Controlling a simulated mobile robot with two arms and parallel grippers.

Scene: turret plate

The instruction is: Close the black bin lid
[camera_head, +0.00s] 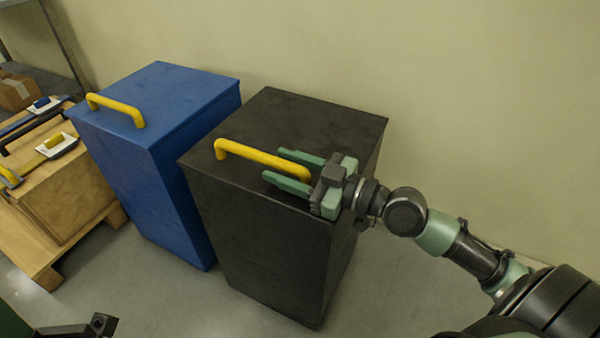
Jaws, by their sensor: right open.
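The black bin (262,235) stands in the middle of the head view. Its black lid (315,118) lies flat on top and looks shut. A yellow handle (250,153) runs along the lid's front edge. My right gripper (285,170) is over the front right part of the lid, its two green fingers apart and pointing left. The fingers are by the right end of the handle; whether they touch it or the lid I cannot tell. My left gripper cannot be made out; a dark piece at the lower left edge may be part of my body.
A blue bin (155,170) with a shut lid and yellow handle (116,107) stands close on the left. Further left, a wooden crate (65,190) on a pallet carries tools. A plain wall (450,80) is behind. Grey floor (400,290) is free at the right.

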